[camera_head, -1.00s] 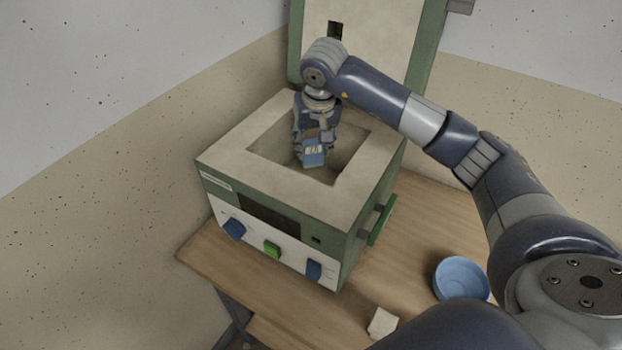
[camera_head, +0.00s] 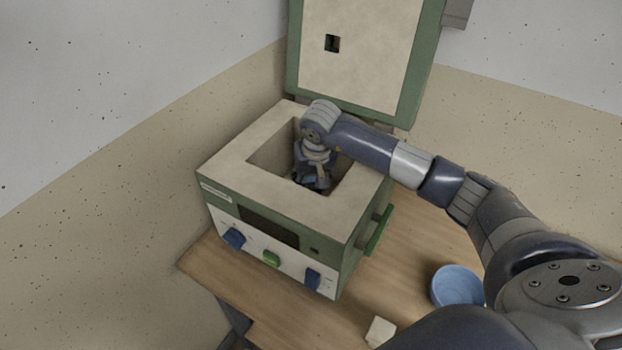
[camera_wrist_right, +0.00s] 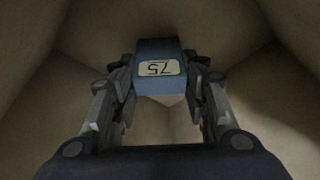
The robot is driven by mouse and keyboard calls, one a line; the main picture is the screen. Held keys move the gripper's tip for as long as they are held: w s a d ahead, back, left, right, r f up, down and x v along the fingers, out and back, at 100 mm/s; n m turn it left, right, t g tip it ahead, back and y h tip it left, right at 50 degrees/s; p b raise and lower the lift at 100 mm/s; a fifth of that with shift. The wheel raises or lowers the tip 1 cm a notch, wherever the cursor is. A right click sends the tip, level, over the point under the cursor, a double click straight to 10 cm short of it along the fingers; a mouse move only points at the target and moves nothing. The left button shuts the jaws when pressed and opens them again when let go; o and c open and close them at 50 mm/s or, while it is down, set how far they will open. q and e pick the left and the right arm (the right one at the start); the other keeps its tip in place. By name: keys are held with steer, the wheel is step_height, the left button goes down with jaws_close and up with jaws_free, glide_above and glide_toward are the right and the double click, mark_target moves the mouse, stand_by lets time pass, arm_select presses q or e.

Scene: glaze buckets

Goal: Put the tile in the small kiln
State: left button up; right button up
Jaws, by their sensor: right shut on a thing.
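The small kiln (camera_head: 230,162) stands on the table with its lid (camera_head: 365,60) raised at the back. My right gripper (camera_head: 311,182) reaches down through the top opening into the chamber. In the right wrist view the gripper (camera_wrist_right: 165,88) is shut on a blue tile (camera_wrist_right: 157,51) with a pale label that reads 75 upside down. Chamber walls surround it there. In the head view the tile is mostly hidden by the gripper. I cannot tell whether the tile touches the chamber floor. My left gripper is not in view.
A blue bowl (camera_head: 458,286) and a small pale block (camera_head: 380,331) sit on the wooden table (camera_head: 410,232), right of the kiln. The chamber walls are close around my right gripper. The kiln's front has knobs and a green button (camera_head: 271,259).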

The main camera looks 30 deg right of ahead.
steer(key=o, duration=1.2)
steer(key=shift+f, duration=0.1)
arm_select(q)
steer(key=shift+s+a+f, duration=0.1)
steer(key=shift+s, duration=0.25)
arm_select(e)
steer(key=shift+o, duration=0.2)
steer(key=shift+r, duration=0.35)
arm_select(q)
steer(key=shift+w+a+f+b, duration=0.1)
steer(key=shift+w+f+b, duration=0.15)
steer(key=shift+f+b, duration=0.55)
arm_select(e)
steer(key=v, duration=1.1)
steer(key=shift+s+r, duration=0.25)
steer(key=shift+r, duration=0.05)
